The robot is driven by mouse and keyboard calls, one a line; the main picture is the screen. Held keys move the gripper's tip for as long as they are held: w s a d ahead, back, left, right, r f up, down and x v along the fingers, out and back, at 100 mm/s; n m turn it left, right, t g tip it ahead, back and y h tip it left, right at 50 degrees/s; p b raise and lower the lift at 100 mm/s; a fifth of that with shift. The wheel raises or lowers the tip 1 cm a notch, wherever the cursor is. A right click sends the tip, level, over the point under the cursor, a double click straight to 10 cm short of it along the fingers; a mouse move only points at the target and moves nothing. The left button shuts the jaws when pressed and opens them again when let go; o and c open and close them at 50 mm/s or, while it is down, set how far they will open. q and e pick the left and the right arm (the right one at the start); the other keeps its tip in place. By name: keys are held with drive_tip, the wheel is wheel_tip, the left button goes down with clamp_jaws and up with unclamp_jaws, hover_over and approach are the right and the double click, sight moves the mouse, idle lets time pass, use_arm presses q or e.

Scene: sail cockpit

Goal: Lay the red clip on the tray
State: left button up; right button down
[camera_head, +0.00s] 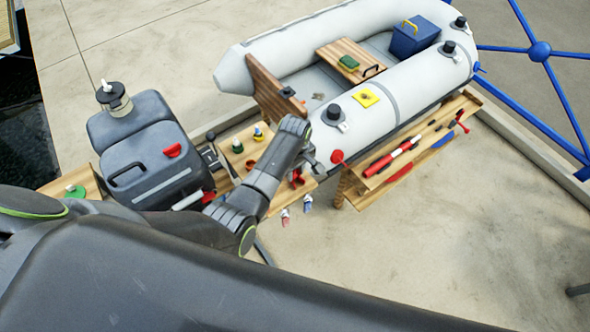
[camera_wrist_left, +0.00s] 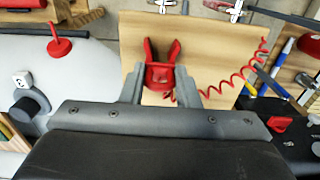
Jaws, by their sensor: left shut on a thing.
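My left gripper (camera_wrist_left: 160,90) is shut on the red clip (camera_wrist_left: 160,74), which sits between the two grey fingers in the left wrist view. The clip's two prongs point away from the gripper. A red coiled cord (camera_wrist_left: 232,82) runs beside it to the right. A light wooden board (camera_wrist_left: 205,40), which may be the tray, lies behind the clip; I cannot tell whether the clip touches it. In the head view the left arm reaches over the wooden surface (camera_head: 240,143), and red (camera_head: 297,179) shows beside the gripper. My right gripper is not in view.
A grey inflatable boat (camera_head: 300,45) lies behind, with a blue box (camera_head: 414,37) inside. A dark outboard motor (camera_head: 150,160) stands at left. A wooden shelf (camera_head: 410,155) holds red and blue tools at right. Open concrete floor (camera_head: 460,240) lies in front.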

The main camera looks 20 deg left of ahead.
use_arm(q)
drive_tip(key=o, duration=0.9)
drive_tip(key=shift+f, duration=0.1)
drive_tip(key=shift+o, duration=0.2)
drive_tip(key=shift+r, duration=0.25)
wheel_tip(320, 180, up, 12)
drive_tip(key=shift+b, duration=0.3)
drive_tip(key=shift+f, duration=0.1)
